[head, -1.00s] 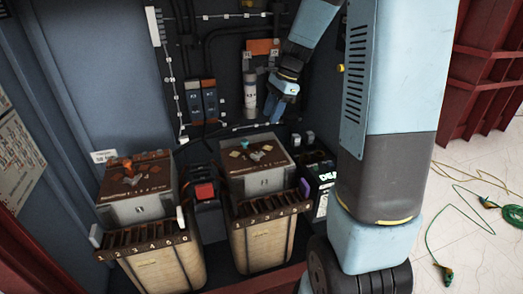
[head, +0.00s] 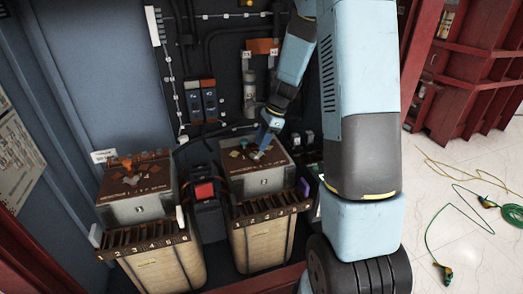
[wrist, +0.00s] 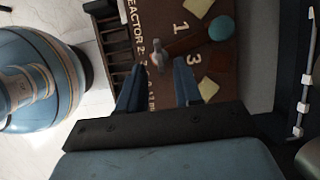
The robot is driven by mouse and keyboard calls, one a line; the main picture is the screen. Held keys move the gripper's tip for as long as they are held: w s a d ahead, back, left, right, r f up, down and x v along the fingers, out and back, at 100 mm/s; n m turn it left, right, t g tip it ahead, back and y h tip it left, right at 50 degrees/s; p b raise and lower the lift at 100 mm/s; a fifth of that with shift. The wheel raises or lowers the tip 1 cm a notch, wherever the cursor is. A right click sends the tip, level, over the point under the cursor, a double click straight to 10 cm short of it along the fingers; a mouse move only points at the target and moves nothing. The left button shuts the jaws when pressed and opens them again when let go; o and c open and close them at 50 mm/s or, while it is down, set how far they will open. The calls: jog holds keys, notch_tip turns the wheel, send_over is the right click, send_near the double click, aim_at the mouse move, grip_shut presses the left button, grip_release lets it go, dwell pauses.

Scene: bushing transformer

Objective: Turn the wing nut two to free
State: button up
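The right-hand box (head: 263,183) has a brown top lettered "REACTOR 2" in the wrist view (wrist: 205,14). A small grey metal wing nut (wrist: 157,58) stands on that top, with a brown lever ending in a blue ball (wrist: 221,28) to its right. My gripper (wrist: 158,74) is open and empty. Its two dark blue fingers point at the top, one on each side of the wing nut's line, with the nut just beyond the tips; I cannot tell the exact gap. In the head view my gripper (head: 265,147) is over the box top and hides the nut.
A similar box (head: 138,190) with an orange knob stands to the left. Between them is a dark unit with a red block (head: 204,191). Dark panels with conduits stand behind. Cables (head: 470,200) lie on the floor at right.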

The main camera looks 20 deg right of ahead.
aim_at(256, 156)
jog(key=shift+x, duration=2.15)
jog(key=shift+c, duration=0.5)
